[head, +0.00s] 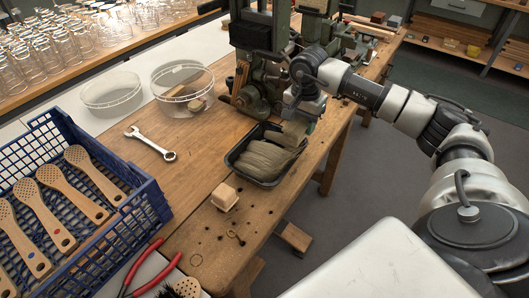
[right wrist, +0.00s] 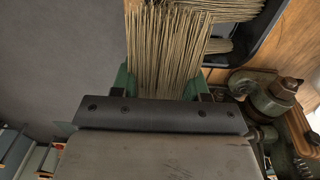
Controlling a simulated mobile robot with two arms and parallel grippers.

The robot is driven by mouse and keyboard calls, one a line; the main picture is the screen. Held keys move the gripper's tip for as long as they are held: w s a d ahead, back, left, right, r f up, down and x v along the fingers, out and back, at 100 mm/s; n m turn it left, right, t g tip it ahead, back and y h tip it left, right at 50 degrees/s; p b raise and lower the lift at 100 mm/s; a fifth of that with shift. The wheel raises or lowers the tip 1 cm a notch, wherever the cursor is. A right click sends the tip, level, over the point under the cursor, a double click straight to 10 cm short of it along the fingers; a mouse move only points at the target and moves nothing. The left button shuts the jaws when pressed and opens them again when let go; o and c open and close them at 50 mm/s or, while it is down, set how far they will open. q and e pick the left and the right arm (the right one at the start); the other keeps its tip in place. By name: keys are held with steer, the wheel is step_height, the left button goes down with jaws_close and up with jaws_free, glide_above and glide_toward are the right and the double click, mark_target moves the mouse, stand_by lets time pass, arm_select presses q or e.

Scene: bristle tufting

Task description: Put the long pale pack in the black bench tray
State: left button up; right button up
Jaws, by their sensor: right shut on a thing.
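The black bench tray (head: 243,175) sits on the wooden bench near its right edge, with pale brown bristle packs (head: 262,158) lying in it. My right gripper (head: 304,108) is above the tray's far right end, pointing down. It is shut on the long pale pack (head: 294,132), whose straight fibres fill the space between the green fingers in the right wrist view (right wrist: 165,50). A corner of the tray (right wrist: 262,38) shows there beside other bristles. I cannot tell whether the held pack touches the tray or those bristles. My left gripper is not in view.
A dark green machine (head: 262,85) stands right behind the tray. A small wooden block (head: 224,197) and a wrench (head: 152,143) lie on the bench. A blue crate (head: 150,190) holds wooden brush backs. Clear round tubs (head: 182,90) stand further back.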

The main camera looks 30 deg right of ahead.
steer(key=p, duration=0.1)
glide_above(267, 162)
steer(key=f, duration=0.5)
steer(key=shift+d, duration=0.3)
steer(key=shift+a+f, duration=0.2)
steer(key=shift+a, duration=0.05)
steer(key=shift+f, duration=0.2)
step_height(267, 162, down, 3)
steer(key=shift+f+p, duration=0.15)
steer(key=shift+p, duration=0.3)
steer(key=shift+f, duration=0.2)
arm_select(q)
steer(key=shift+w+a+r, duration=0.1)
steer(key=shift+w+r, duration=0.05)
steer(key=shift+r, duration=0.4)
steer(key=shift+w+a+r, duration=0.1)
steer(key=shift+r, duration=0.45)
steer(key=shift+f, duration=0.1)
arm_select(e)
steer(key=shift+f, duration=0.1)
steer(key=o, duration=1)
steer(key=shift+c, duration=0.2)
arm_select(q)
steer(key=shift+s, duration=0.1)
